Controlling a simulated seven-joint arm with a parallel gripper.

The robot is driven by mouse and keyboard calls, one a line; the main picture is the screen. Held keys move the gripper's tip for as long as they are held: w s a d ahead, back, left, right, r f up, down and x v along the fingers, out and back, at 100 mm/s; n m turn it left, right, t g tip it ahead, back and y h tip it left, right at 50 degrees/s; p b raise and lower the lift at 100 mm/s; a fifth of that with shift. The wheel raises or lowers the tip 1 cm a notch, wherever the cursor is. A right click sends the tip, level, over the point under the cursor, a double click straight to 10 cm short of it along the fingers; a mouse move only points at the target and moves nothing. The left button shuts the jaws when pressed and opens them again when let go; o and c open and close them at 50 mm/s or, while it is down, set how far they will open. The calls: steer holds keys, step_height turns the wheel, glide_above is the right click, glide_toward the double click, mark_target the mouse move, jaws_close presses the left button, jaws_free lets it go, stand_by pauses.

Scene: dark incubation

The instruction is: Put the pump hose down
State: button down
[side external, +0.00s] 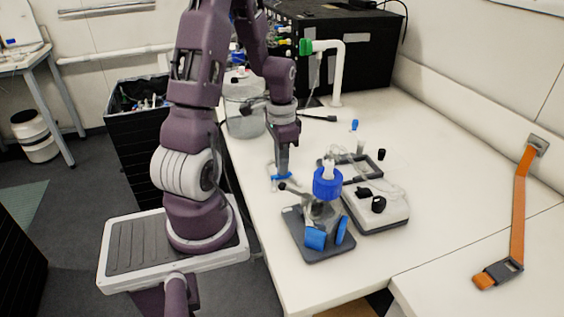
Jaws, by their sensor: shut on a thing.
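My gripper (282,171) points down over the left part of the white bench, just left of the blue-capped bottle. The bottle (327,184) stands upright in a dark grey holder with blue pads. A short dark piece (288,187) reaches left from near the bottle toward the fingertips; I cannot tell whether it belongs to the hose.
A white device with black knobs (377,212) stands right of the bottle. A clear container (244,115) and a white bent pipe with a green end (337,72) stand farther back. An orange strap (518,205) lies at the right.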

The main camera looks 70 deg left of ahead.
steer(key=c, duration=1.5)
jaws_free()
steer(key=shift+f, duration=0.1)
steer(key=shift+o, duration=0.2)
step_height(320, 180, up, 13)
steer(key=s+d+r+t, duration=0.2)
steer(key=d, duration=0.5)
steer(key=s+d+r+t, duration=0.1)
steer(key=s+d+r, duration=0.1)
steer(key=d, duration=0.5)
steer(key=s+d+r+t, duration=0.2)
steer(key=s+d+r, duration=0.1)
steer(key=d, duration=0.5)
steer(key=shift+r+t, duration=0.25)
steer(key=shift+t, duration=0.05)
